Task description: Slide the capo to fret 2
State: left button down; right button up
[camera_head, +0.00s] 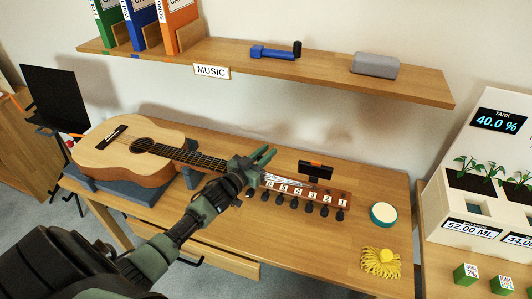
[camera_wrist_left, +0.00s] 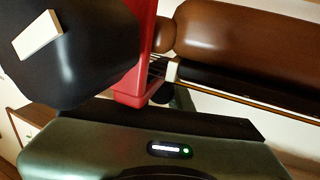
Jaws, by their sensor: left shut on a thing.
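The acoustic guitar (camera_head: 128,152) lies on the table with its neck (camera_head: 190,156) pointing right. Its headstock (camera_head: 300,190) carries number labels and several dark tuning pegs. My left gripper (camera_head: 265,155) is at the neck near the headstock, and its arm covers part of the neck. In the left wrist view a red part (camera_wrist_left: 137,60), which looks like the capo, sits at the strings. My left gripper is shut on it. In the head view the capo is hidden behind the gripper. I cannot read which fret it is at. My right gripper does not show.
A round teal-rimmed tin (camera_head: 383,214) and a yellow cloth (camera_head: 380,262) lie at the table's right. A shelf (camera_head: 300,71) hangs above. A blue-grey stand (camera_head: 125,191) supports the guitar body.

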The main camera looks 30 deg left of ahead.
pick_arm(q)
jog(key=s+a, duration=0.1)
jog(key=a, duration=0.5)
jog(key=shift+s+a, duration=0.3)
jog(key=shift+a, duration=0.1)
jog(key=c, duration=1.3)
grip_release()
jog(key=shift+s+a+b, duration=0.15)
jog(key=shift+s+b, duration=0.1)
jog(key=shift+s, duration=1.7)
jog(key=shift+s+a+b, duration=0.15)
jog(key=shift+s+b, duration=0.05)
jog(key=shift+s, duration=1.75)
